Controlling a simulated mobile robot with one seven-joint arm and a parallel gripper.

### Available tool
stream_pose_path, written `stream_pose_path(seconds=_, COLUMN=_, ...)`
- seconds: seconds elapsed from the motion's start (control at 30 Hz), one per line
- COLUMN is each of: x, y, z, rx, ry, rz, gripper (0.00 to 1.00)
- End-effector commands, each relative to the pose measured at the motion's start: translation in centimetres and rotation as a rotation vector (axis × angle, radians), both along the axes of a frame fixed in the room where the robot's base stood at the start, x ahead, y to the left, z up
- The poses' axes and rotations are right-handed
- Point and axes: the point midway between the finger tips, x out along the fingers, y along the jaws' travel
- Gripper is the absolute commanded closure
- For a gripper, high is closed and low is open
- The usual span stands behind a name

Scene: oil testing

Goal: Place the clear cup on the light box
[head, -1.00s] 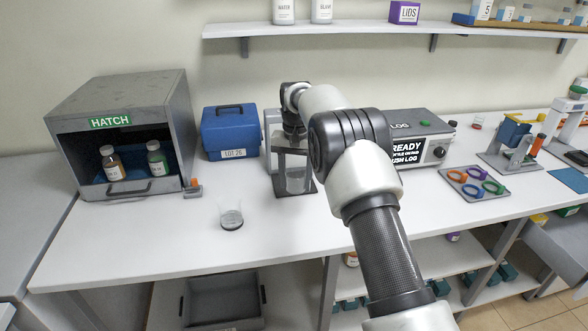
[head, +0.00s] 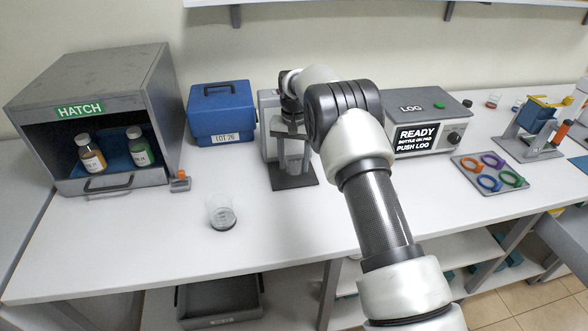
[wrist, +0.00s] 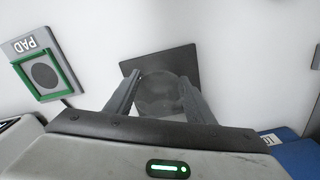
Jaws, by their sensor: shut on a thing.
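My gripper (wrist: 160,99) is shut on a clear cup (wrist: 158,90), with one finger on each side of it. In the wrist view the cup is over a dark square plate (wrist: 186,62). In the head view this plate is the dark base (head: 305,181) of a grey upright stand (head: 268,120), which looks like the light box. The held cup shows faintly below my gripper there (head: 293,150). Whether its bottom touches the plate I cannot tell. A second clear cup (head: 221,214) with a dark bottom stands upright on the table, front left of the stand.
A blue case (head: 222,115) and a grey hatch box (head: 110,110) with two bottles stand left of the stand. A grey LOG device (head: 425,120) and a tray of coloured rings (head: 490,171) are to the right. The front middle of the table is clear.

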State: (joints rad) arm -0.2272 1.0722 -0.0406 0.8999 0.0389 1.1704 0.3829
Motion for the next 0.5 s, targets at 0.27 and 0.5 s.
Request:
stream_pose_path(seconds=0.27, x=0.0, y=0.0, z=-3.4, rx=0.0, ry=0.001, rz=0.0, gripper=0.74)
stream_pose_path(seconds=0.5, x=0.0, y=0.0, z=-3.5, rx=0.0, ry=0.0, rz=0.0, gripper=0.74)
